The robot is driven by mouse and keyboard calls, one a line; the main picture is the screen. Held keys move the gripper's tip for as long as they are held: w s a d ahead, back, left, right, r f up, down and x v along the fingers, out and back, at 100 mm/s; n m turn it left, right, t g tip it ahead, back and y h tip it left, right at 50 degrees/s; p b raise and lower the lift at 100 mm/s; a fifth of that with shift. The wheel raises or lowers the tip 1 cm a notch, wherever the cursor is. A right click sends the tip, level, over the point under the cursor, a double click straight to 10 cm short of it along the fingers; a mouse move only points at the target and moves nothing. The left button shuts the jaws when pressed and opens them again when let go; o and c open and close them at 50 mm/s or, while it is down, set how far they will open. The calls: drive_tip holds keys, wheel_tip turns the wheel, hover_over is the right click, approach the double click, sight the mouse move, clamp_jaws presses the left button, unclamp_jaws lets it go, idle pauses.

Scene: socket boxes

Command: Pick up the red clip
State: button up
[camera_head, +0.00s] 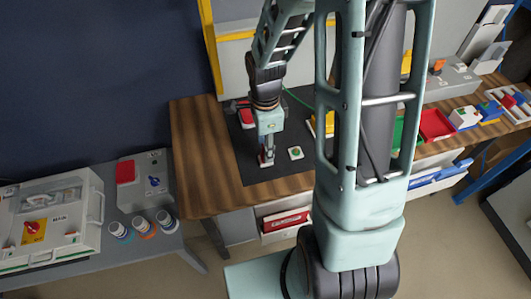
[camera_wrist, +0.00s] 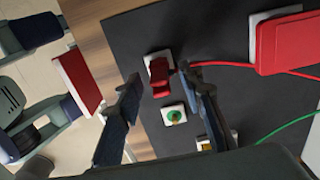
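The red clip (camera_wrist: 159,77) stands on a small white plate on the dark mat, with a red cable running from it. My gripper (camera_wrist: 162,80) is open in the wrist view, one finger on each side of the clip in the picture. I cannot tell whether the fingertips are down around it or still above it. In the head view my gripper (camera_head: 267,158) points down over the mat, and only a bit of red shows at its fingertips. No contact between fingers and clip is visible.
A white plate with a green round part (camera_wrist: 175,115) sits close to the clip. A larger red box (camera_wrist: 290,45) on a white plate lies to the right, with red and green cables nearby. The dark mat (camera_head: 250,165) covers part of the wooden table (camera_head: 195,150).

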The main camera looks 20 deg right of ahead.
clamp_jaws()
drive_tip(key=shift+r, duration=0.1)
